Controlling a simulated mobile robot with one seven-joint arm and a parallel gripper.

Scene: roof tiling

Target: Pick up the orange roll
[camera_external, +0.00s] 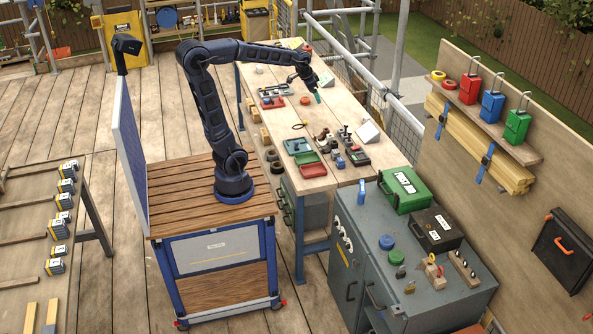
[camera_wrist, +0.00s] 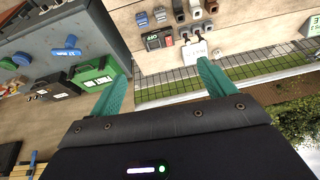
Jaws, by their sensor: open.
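A small orange-red round thing (camera_external: 305,100), which looks like the orange roll, lies on the long wooden workbench (camera_external: 345,108), toward its far half. My gripper (camera_external: 318,97) hangs above the bench just to the right of it in the external view, apart from it. In the wrist view my gripper (camera_wrist: 160,68) shows two teal fingers spread wide, with nothing between them. I cannot make out the orange roll in the wrist view.
Red trays (camera_external: 271,103), a green tray (camera_external: 297,146), an open red-and-green case (camera_external: 313,170) and several small tools stand on the bench. Scaffold rails (camera_external: 365,75) run along its far side. A grey cabinet (camera_external: 440,290) stands at the near end. Yellow and red rolls (camera_external: 438,76) sit on a wall shelf.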

